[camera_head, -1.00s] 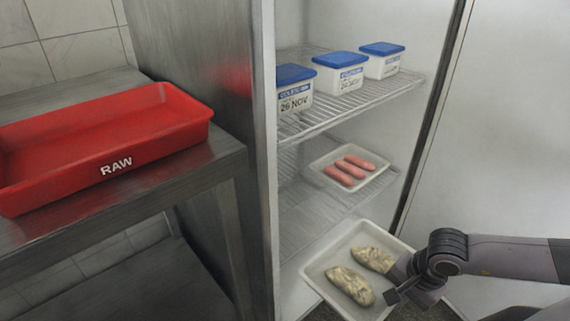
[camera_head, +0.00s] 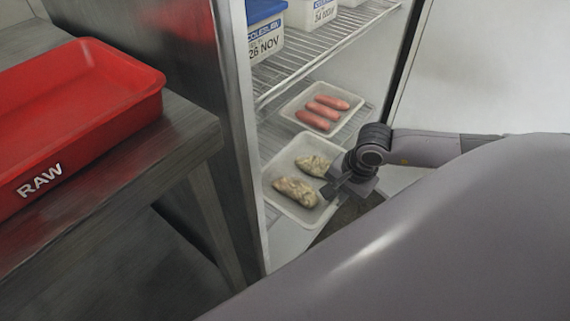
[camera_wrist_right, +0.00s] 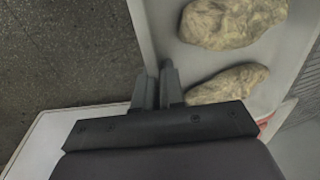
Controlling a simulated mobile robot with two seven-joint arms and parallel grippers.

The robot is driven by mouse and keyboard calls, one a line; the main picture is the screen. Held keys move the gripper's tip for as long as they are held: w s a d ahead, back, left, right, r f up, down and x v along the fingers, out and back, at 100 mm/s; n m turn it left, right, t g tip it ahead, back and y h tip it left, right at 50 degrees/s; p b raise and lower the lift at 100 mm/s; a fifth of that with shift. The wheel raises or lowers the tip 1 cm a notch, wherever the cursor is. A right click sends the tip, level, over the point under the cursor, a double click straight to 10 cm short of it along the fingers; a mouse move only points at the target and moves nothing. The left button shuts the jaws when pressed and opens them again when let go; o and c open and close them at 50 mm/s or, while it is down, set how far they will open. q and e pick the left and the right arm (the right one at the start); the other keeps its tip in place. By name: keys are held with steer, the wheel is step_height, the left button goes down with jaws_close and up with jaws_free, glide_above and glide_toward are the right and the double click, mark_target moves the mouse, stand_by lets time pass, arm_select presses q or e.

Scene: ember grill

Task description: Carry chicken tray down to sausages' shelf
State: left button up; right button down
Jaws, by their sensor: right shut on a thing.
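The chicken tray (camera_head: 277,174) is white and holds two pale raw chicken pieces (camera_head: 295,191). My right gripper (camera_head: 336,186) is shut on the tray's right rim. In the right wrist view the gripper's fingers (camera_wrist_right: 160,88) pinch the tray wall (camera_wrist_right: 155,30), with the chicken (camera_wrist_right: 232,22) beside them. The tray is at the open fridge, in front of and below the sausages in the picture. The sausage tray (camera_head: 290,109) holds three pink sausages (camera_head: 322,113) on the lower wire shelf (camera_head: 268,139). I cannot tell whether the chicken tray touches that shelf. My left gripper is not in view.
Coleslaw tubs with blue lids (camera_head: 265,32) stand on the upper wire shelf (camera_head: 335,40). A red RAW tray (camera_head: 85,110) sits on a steel counter (camera_head: 195,135) left of the fridge. The open fridge door (camera_head: 465,70) is at right. My grey arm covers the lower right.

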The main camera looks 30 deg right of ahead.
mark_target(291, 175)
steer(key=w+a, duration=0.1)
steer(key=w, duration=0.2)
steer(key=w+a+b, duration=0.1)
steer(key=w, duration=0.3)
steer(key=w+a, duration=0.2)
steer(key=w, duration=0.2)
steer(key=shift+w+a+b, duration=0.25)
steer(key=shift+w+b, duration=0.05)
steer(key=shift+w, duration=0.6)
steer(key=x, duration=0.2)
steer(key=b+x, duration=0.1)
steer(key=shift+s+f, duration=0.1)
steer(key=shift+s, duration=0.15)
steer(key=shift+f, duration=0.2)
steer(key=shift+r, duration=0.1)
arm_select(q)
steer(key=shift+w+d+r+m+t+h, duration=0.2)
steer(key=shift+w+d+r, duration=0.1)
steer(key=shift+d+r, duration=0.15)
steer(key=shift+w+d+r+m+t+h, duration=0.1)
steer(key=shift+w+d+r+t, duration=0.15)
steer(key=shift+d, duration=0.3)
arm_select(e)
steer(key=c, duration=1.2)
jaws_free()
steer(key=shift+c, duration=0.2)
